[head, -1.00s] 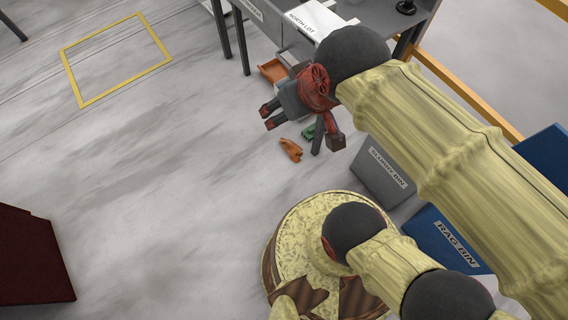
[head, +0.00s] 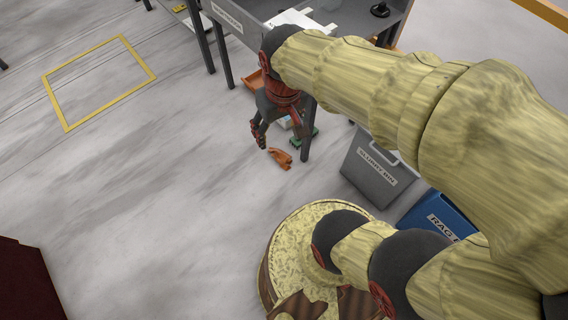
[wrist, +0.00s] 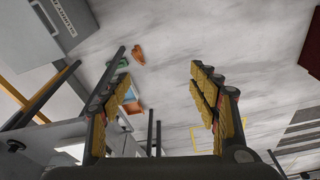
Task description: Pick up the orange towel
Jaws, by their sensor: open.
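The orange towel (head: 280,158) lies crumpled on the grey floor, just left of a table leg. It also shows small in the wrist view (wrist: 138,54), at the top, left of centre. My gripper (head: 260,138) hangs above and slightly left of the towel in the head view, apart from it as far as I can tell. In the wrist view its two padded fingers (wrist: 165,82) are spread wide with nothing between them.
A green item (head: 303,138) lies beside the table leg (head: 307,130). An orange tray (head: 253,82) is under the grey table (head: 236,22). A grey slurry bin (head: 375,170) and blue rag bin (head: 432,218) stand to the right.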

